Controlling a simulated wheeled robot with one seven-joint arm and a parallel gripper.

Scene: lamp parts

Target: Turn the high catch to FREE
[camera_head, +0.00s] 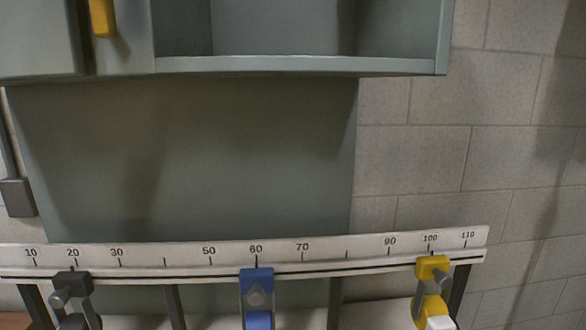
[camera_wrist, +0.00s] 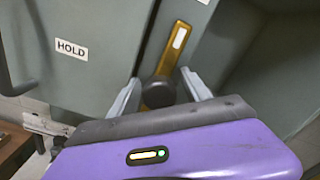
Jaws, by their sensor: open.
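The high catch is an amber bar with a white stripe and a dark round knob. In the wrist view the catch (camera_wrist: 174,48) stands nearly upright, tilted a little right at its top, with the knob low on it. In the head view only the lower end of an amber piece (camera_head: 102,18) shows at the top left. My gripper (camera_wrist: 160,90) is open, with one grey finger on each side of the knob. I cannot tell whether the fingers touch it. A HOLD label (camera_wrist: 72,49) is to the left of the catch. No FREE label is readable.
The grey-green cabinet (camera_head: 300,66) has an open shelf at the top. Below it is a ruled white rail (camera_head: 180,257) with a black clamp (camera_head: 72,288), a blue clamp (camera_head: 257,285) and a yellow clamp (camera_head: 433,270). A dark handle (camera_wrist: 12,70) is at the wrist view's left edge.

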